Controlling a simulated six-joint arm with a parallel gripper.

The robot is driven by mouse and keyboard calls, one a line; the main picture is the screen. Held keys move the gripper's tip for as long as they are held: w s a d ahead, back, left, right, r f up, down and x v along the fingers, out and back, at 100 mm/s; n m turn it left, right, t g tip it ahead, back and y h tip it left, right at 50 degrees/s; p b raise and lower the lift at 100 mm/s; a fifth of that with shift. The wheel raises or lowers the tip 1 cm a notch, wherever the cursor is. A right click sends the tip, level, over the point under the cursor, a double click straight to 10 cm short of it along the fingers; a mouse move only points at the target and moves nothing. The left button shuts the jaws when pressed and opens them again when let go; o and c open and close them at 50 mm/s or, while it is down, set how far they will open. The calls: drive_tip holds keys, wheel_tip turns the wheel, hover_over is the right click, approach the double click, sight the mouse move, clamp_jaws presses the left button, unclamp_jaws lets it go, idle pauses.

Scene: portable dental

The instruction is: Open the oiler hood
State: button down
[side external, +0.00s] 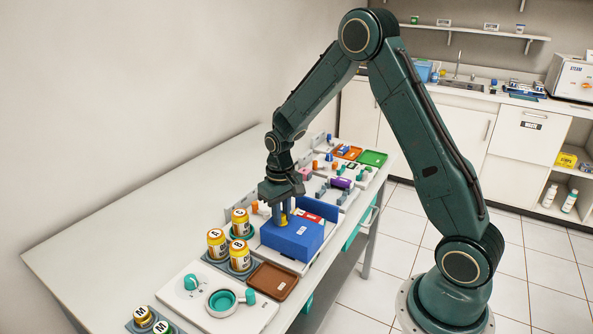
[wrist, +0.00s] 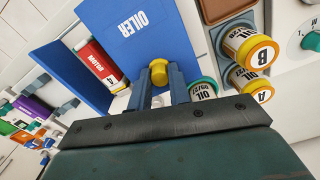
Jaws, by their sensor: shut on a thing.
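A yellow knob (wrist: 158,70) stands at the hood's edge. My gripper (side external: 283,213) points down at the hood, and its two fingers (wrist: 161,88) are closed around the knob. A red piece with white lettering (wrist: 98,62) lies beside the blue face, next to another blue panel. How far the hood is raised, I cannot tell.
Yellow oil cans (side external: 216,243) lettered A and B stand left of the hood. A brown tray (side external: 274,281) and a white unit with a teal cup (side external: 222,300) are in front. Small tools and trays (side external: 372,158) line the table behind. The table's left side is bare.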

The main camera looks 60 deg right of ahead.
drive_tip(key=shift+w, duration=0.1)
drive_tip(key=c, duration=1.3)
unclamp_jaws()
drive_tip(key=shift+r, duration=0.15)
wheel_tip(320, 180, up, 14)
drive_tip(key=shift+f, duration=0.2)
